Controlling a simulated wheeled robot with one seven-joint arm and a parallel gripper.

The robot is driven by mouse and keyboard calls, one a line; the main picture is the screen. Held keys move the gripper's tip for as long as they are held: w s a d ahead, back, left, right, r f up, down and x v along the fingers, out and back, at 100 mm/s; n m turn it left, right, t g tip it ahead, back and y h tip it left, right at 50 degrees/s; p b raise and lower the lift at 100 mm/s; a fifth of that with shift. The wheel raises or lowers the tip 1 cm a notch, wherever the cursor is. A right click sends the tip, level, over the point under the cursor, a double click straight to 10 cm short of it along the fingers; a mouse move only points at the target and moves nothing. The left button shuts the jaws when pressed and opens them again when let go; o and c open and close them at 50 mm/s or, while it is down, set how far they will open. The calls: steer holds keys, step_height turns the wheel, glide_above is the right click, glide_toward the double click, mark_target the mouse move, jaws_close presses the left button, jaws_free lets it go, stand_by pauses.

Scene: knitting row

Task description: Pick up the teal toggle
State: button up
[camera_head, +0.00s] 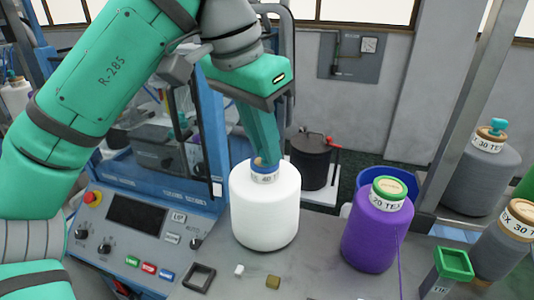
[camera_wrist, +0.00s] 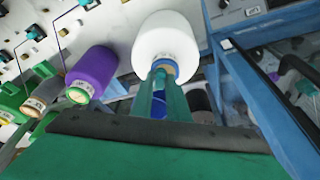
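My gripper (camera_head: 264,160) points down at the top of a white yarn cone (camera_head: 265,210), which stands upright beside the control panel. In the wrist view its two green fingers (camera_wrist: 160,78) stand a little apart, with their tips at the tan and blue-ringed top of the white cone (camera_wrist: 166,38). Something teal may sit between the tips, but the fingers cover that spot. I cannot tell whether they grip anything. A teal toggle-shaped piece (camera_head: 497,125) stands on the grey cone (camera_head: 482,180) at the back right. A small teal piece (camera_wrist: 36,32) also shows at the wrist view's upper left.
A purple cone (camera_head: 376,233) and a green square holder (camera_head: 453,264) stand to the right. A dark square frame (camera_head: 199,277) and small white and olive pieces lie in front. The control panel (camera_head: 140,217) is close on the left. A blue bin (camera_head: 408,200) stands behind.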

jaws_close()
steer(key=shift+r, duration=0.1)
step_height(320, 180, up, 10)
stand_by(0.6)
stand_by(1.3)
